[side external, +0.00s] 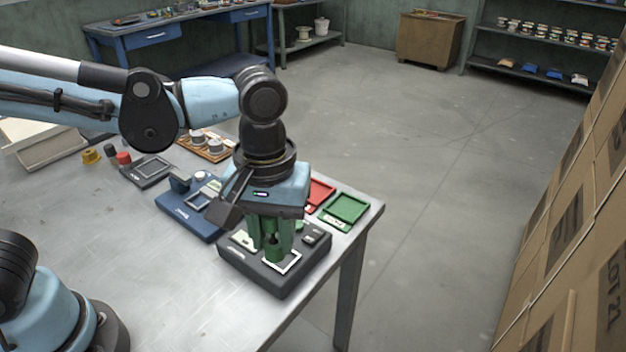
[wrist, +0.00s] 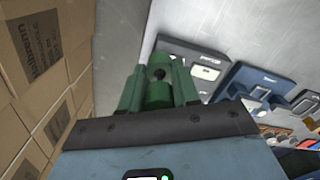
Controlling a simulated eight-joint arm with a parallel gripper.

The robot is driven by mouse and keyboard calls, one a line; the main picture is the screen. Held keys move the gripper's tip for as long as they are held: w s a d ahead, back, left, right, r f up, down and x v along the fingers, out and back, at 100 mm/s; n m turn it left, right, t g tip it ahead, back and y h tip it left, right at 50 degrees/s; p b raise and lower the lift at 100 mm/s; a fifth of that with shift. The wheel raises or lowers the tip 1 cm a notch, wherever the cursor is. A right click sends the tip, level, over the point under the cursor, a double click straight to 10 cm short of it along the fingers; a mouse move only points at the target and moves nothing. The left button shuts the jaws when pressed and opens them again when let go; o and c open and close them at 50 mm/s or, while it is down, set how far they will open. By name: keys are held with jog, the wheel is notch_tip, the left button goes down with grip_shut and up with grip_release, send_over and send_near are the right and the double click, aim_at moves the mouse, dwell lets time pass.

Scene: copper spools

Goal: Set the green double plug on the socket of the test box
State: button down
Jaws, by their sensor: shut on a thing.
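My gripper (side external: 272,240) has green fingers and points down over the dark test box (side external: 262,276) near the table's front right edge. It is shut on the green double plug (side external: 274,250), which is much the same green as the fingers. The plug also shows between the fingers in the wrist view (wrist: 158,94). A white-outlined square (side external: 291,264) on the box top lies at the plug's lower end. I cannot tell whether the plug touches the box. The fingers and plug hide part of the box top, and the socket itself is not clear.
A blue box (side external: 183,222) stands just left of the test box. A red tray (side external: 318,194) and a green tray (side external: 348,208) lie behind it, near the table's right edge. A wooden tray (side external: 210,151) with spools is farther back. Bare table (side external: 150,280) lies in front left.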

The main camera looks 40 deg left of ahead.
jog(key=w+a+f, duration=0.1)
jog(key=w, duration=0.1)
jog(key=w+a+f, duration=0.2)
jog(key=shift+w+f, duration=0.1)
jog(key=shift+f, duration=1.95)
jog(key=shift+f, duration=0.1)
jog(key=shift+f, duration=0.15)
jog(key=c, duration=0.8)
grip_release()
